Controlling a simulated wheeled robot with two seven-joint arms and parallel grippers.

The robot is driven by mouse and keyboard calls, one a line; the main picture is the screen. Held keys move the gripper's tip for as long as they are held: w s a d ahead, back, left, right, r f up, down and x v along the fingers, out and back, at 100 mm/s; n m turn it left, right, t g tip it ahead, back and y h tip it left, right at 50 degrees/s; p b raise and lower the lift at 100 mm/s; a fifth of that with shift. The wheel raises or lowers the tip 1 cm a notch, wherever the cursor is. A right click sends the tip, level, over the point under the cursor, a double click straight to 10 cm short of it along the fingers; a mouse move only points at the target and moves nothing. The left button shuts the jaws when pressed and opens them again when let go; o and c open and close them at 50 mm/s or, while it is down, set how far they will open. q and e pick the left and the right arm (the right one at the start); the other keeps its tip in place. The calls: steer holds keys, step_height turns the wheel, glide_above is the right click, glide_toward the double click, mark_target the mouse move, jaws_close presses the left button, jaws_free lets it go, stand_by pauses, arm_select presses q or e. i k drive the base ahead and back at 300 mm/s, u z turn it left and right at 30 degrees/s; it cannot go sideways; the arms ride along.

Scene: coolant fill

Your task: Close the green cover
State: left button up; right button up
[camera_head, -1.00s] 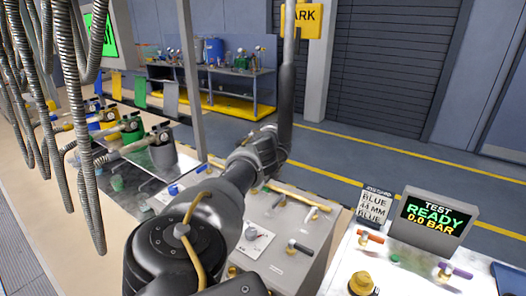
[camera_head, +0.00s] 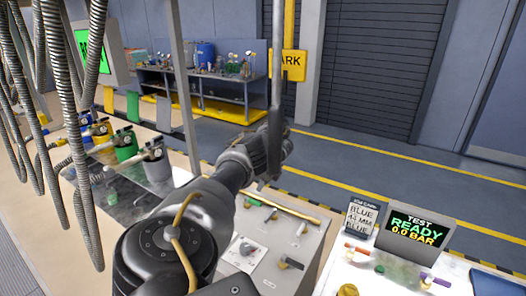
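An upright green panel (camera_head: 132,106), which looks like the green cover, stands at the left between an orange panel and a grey panel. A green container (camera_head: 125,146) with a dark fitting stands in front of it on the bench. My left arm rises from the bottom middle, and my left gripper (camera_head: 272,150) is right of the green panel, well apart from it. A long thin grey bar overlaps the gripper and runs up out of view; I cannot tell whether it is held. The fingers' opening is unclear. My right gripper is not in view.
Several ribbed hoses (camera_head: 75,130) hang at the left. A grey post (camera_head: 185,75) rises between the panels and my gripper. A grey box (camera_head: 300,225) with valves is beneath my arm. A test display (camera_head: 418,230) stands at the right.

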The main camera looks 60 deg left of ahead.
mark_target(133, 107)
steer(key=k, duration=1.5)
